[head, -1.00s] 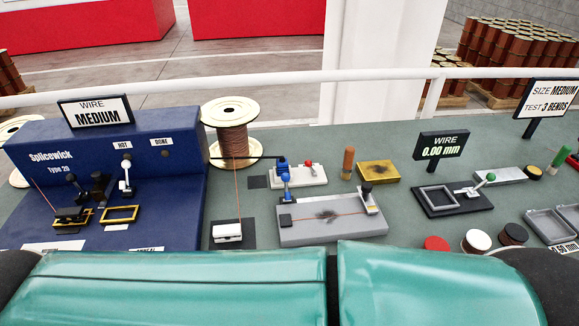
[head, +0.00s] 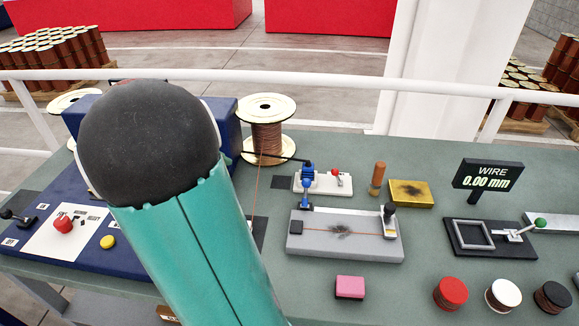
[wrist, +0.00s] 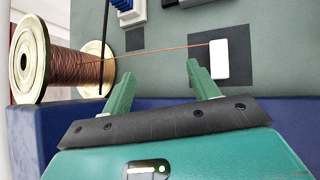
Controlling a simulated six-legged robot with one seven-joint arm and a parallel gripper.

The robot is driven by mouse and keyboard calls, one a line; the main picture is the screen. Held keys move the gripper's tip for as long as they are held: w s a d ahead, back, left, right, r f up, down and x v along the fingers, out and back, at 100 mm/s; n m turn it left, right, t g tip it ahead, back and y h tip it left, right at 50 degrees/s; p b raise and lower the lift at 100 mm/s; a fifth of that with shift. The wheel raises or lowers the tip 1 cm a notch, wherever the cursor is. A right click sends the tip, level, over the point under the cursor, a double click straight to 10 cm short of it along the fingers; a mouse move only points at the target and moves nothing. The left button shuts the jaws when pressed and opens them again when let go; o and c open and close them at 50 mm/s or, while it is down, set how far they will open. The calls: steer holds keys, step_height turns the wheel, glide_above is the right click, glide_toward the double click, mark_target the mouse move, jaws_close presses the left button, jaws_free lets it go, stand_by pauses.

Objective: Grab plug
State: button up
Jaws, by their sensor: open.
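No object is labelled as the plug. The likeliest one is a small white block (wrist: 219,60) at the end of the copper wire, on a dark square pad (wrist: 238,75) in the wrist view. The copper wire (wrist: 165,50) runs to it from the spool (wrist: 62,65) at left. My gripper (wrist: 160,70) is open and empty, its two green fingers wide apart. The fingertips show just below the wire, the right one close to the white block; I cannot tell the height between them. In the head view my arm hides the block and my gripper.
In the head view a grey plate (head: 345,246) with a blue-handled clamp (head: 307,182) stands right of my arm. A pink block (head: 349,287) and a red spool (head: 450,294) lie nearer. The blue machine (head: 50,240) is partly hidden. Green bench (head: 400,290) is bare around the pink block.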

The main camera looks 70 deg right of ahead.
mark_target(308, 165)
steer(key=s+d+f+n+g, duration=0.1)
steer(key=s+d+f+g, duration=0.15)
steer(key=d, duration=0.35)
steer(key=s+d+f+n+g, duration=0.1)
steer(key=s+d+g, duration=0.25)
steer(key=d, duration=0.35)
steer(key=x, duration=1.3)
steer(key=shift+s, duration=0.15)
steer(key=shift+r, duration=0.1)
steer(key=c, duration=1.2)
